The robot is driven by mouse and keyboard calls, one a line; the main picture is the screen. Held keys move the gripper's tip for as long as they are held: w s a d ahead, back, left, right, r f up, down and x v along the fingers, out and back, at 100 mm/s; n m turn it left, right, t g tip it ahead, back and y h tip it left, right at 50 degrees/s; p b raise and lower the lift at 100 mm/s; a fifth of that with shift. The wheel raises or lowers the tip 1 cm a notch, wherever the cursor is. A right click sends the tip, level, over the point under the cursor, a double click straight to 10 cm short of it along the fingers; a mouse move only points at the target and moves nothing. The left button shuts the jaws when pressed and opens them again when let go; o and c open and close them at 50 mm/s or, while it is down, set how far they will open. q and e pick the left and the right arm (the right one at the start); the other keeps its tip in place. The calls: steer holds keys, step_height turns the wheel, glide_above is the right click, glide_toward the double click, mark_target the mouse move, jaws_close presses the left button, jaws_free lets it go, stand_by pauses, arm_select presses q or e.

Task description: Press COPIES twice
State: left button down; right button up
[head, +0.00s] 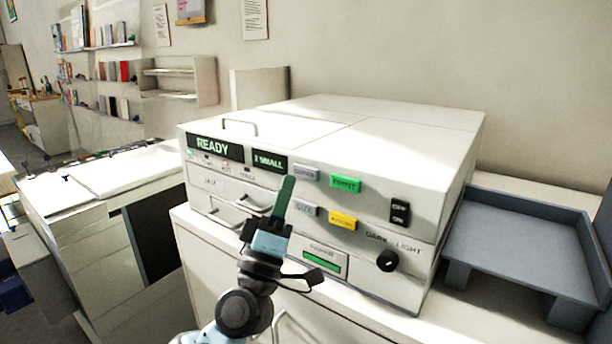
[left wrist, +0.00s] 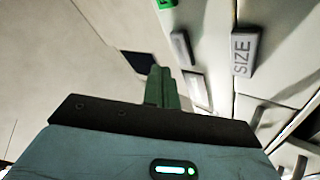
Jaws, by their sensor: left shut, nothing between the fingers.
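The off-white copier (head: 400,150) stands on a white cabinet. Its front carries a grey button (head: 305,172), upper left of the button group, whose blurred label appears to read COPIES. This button also shows edge-on in the left wrist view (left wrist: 182,48). A grey SIZE button (head: 305,208) sits below it and reads clearly in the left wrist view (left wrist: 241,52). My left gripper (head: 289,180) is shut and empty, its green fingers upright in front of the panel, just left of the COPIES button. In the left wrist view the fingertips (left wrist: 158,70) look apart from it. My right gripper is not in view.
A green PRINT button (head: 345,184) and a yellow button (head: 343,220) are close right of the grey ones. Displays read READY (head: 214,147) and X SMALL (head: 269,161). A switch (head: 399,211), a dial (head: 387,260) and a grey tray (head: 525,240) are farther right.

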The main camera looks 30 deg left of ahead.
mark_target(306, 172)
arm_select(q)
steer(key=shift+w, duration=0.85)
stand_by(0.3)
steer(key=shift+r, duration=0.1)
stand_by(1.0)
steer(key=shift+w, duration=0.15)
steer(key=shift+w+d, duration=0.1)
steer(key=shift+w, duration=0.15)
